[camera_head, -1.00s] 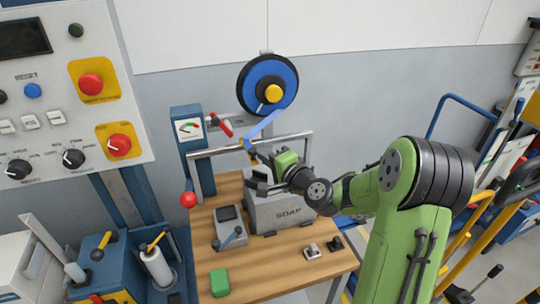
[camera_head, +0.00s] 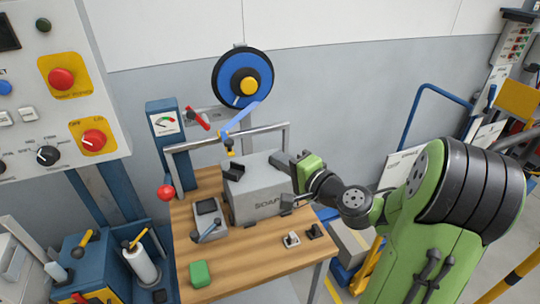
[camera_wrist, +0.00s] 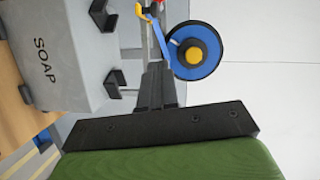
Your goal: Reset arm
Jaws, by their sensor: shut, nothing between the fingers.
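My green arm reaches in from the right in the head view, and my gripper (camera_head: 283,160) is at the right end of the grey soap box (camera_head: 255,193), near its top edge. The black fingers (camera_wrist: 160,85) show in the wrist view, shut together with nothing between them. In that view the soap box (camera_wrist: 70,60) is to the left of the fingers and lies sideways in the picture. I cannot tell whether the gripper touches the box.
The box stands on a wooden table (camera_head: 245,258) with a green block (camera_head: 200,274) and small switches. Behind are a metal rail (camera_head: 190,146) and a blue wheel (camera_head: 232,75). A control panel (camera_head: 55,100) is at left. Carts stand at right.

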